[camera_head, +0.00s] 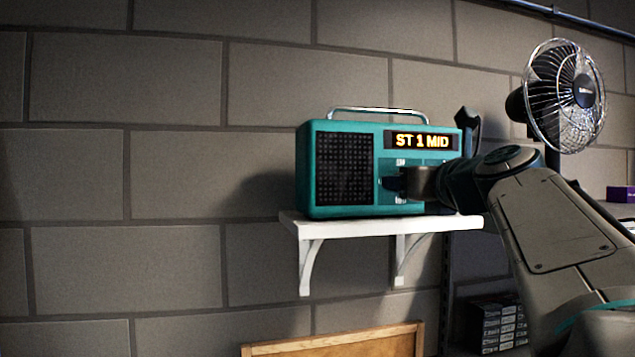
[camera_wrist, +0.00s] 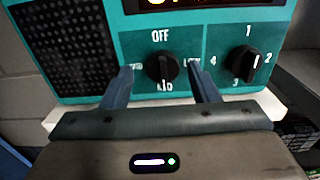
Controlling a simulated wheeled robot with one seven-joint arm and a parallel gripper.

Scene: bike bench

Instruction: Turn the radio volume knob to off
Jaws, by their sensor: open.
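The teal radio (camera_head: 312,170) stands on a white wall shelf, and its lit display (camera_head: 421,141) reads "ST 1 MID". In the wrist view its volume knob (camera_wrist: 161,68) is black and round, with "OFF" above it and a partly hidden label below. Side labels are partly covered by my fingers. My gripper (camera_wrist: 161,76) is open, with one finger on each side of the volume knob and a visible gap at each side. In the head view my gripper (camera_head: 396,184) is at the radio's front and hides the knobs.
A second knob (camera_wrist: 240,64), numbered 1 to 4, sits to the right of the volume knob. The shelf (camera_head: 345,229) is narrow. A metal handle (camera_head: 375,111) tops the radio. A fan (camera_head: 565,95) stands to the right, and a wooden board edge (camera_head: 335,341) shows below.

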